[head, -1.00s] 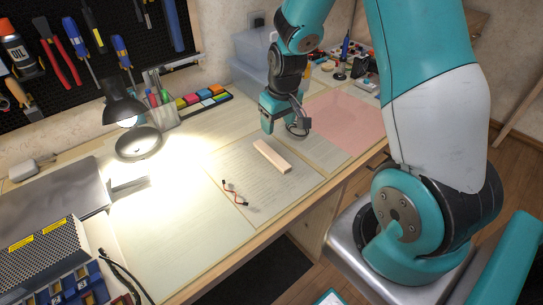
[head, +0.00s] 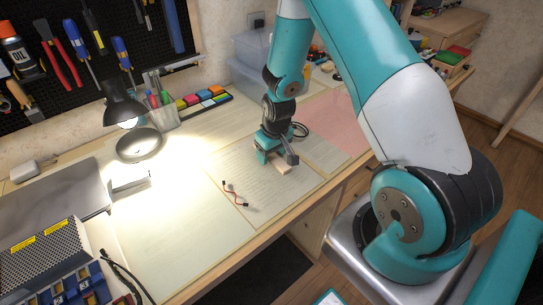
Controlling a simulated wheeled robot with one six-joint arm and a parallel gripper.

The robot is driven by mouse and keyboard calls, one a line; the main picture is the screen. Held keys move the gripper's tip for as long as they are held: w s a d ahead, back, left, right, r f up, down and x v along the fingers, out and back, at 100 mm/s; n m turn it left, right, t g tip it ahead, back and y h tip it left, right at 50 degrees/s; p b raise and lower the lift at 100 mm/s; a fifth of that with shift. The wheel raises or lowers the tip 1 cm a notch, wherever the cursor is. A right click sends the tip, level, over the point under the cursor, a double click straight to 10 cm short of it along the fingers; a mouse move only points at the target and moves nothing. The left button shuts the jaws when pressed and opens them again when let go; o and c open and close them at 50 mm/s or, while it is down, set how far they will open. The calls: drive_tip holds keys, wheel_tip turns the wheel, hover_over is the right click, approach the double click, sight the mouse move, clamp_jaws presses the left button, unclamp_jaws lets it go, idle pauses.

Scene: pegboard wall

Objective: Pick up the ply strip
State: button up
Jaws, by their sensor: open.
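The ply strip (head: 283,168) is a pale wooden piece lying flat on a printed paper sheet on the workbench. In the head view its near end shows, and its far part is hidden behind my gripper. My gripper (head: 274,161) is teal with dark parts and points down, low over the strip. It is open. I cannot tell whether its fingers touch the strip or stand on both sides of it.
A small red-and-black cable (head: 235,193) lies left of the strip on the papers. A lit desk lamp (head: 125,108), a pen holder (head: 160,105) and colored blocks (head: 203,98) stand behind. A pink sheet (head: 325,125) lies to the right.

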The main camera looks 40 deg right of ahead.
sight(272, 155)
drive_tip(key=shift+c, duration=0.3)
drive_tip(key=c, duration=0.9)
drive_tip(key=shift+r, duration=0.1)
drive_tip(key=shift+c, duration=0.2)
wheel_tip(272, 155, up, 20)
